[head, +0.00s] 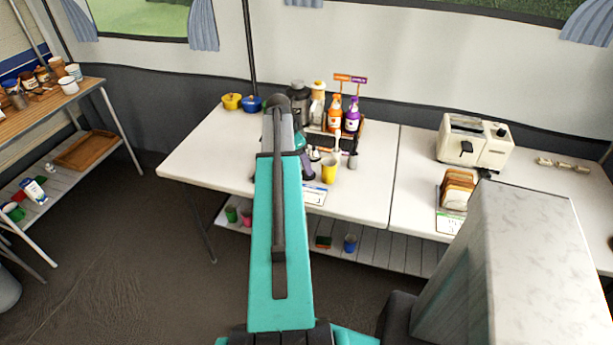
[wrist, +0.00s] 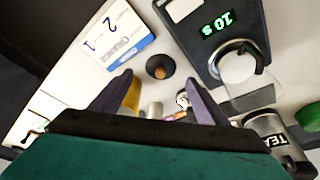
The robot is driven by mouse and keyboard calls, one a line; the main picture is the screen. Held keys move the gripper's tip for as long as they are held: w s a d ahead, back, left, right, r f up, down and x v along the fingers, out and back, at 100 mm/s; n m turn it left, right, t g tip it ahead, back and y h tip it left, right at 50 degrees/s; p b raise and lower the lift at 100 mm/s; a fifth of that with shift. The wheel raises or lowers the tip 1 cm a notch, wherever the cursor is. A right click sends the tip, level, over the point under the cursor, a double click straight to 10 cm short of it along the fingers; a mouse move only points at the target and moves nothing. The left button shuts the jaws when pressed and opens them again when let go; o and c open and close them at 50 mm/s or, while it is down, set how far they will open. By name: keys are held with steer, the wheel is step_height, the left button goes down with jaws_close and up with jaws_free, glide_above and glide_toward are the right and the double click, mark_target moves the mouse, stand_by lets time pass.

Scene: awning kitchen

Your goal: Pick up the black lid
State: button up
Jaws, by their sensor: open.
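In the wrist view, a small black lid (wrist: 160,67) with a brown knob lies on the white table (wrist: 185,45). My gripper (wrist: 160,78) is open, its two purple fingers on either side of the lid in the picture. The lid appears just beyond the fingertips, apart from them; the exact height gap is hard to tell. In the head view, my gripper (head: 307,165) is over the table's middle, partly hidden by my teal arm. I cannot make out the lid there.
A card (wrist: 113,35) lies upper left. A yellow cup (head: 329,168), bottles (head: 352,115) and a toaster (head: 474,140) are on the table.

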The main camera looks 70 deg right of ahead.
mark_target(304, 175)
steer(key=shift+f, duration=0.15)
steer(key=shift+p+x, duration=0.7)
steer(key=shift+x, duration=1.75)
steer(key=shift+s+d, duration=0.1)
steer(key=shift+d, duration=0.05)
steer(key=c, duration=1.1)
